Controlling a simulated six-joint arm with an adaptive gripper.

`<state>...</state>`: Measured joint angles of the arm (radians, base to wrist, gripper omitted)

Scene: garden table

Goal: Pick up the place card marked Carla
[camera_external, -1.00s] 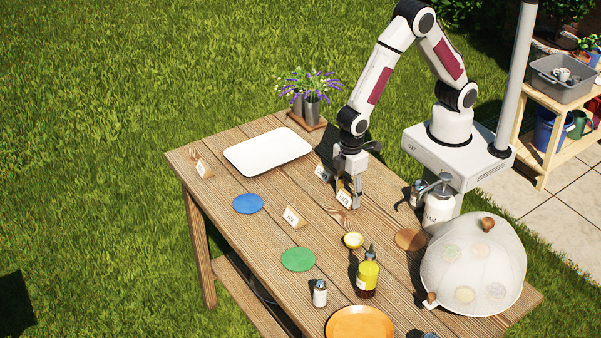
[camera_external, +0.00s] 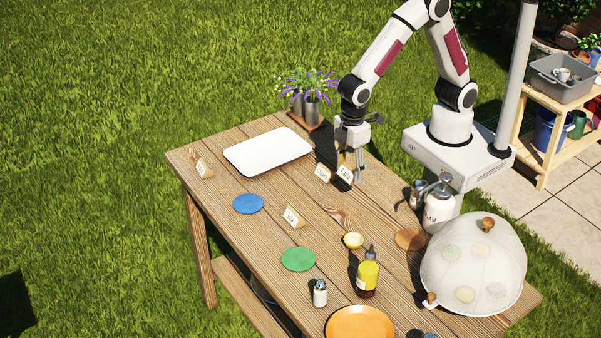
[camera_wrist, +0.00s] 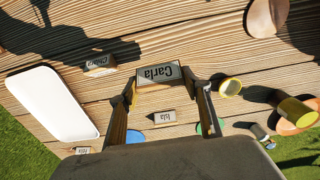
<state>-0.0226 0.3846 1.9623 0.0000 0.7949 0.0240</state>
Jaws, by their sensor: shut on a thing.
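The place card marked Carla (camera_wrist: 159,73) is between my gripper's fingertips in the wrist view, its name upside down. It also shows in the external view (camera_external: 345,174), held above the table. My gripper (camera_external: 350,172) is shut on it; the fingers also show in the wrist view (camera_wrist: 163,88). Another place card (camera_external: 323,173) stands on the table just left of it; in the wrist view its name looks like Chiara (camera_wrist: 100,63), hard to read. A card marked Isla (camera_wrist: 165,117) stands in the middle of the table, and one more card (camera_external: 204,169) near the left corner.
A mesh dome (camera_external: 474,265) covers the right end.

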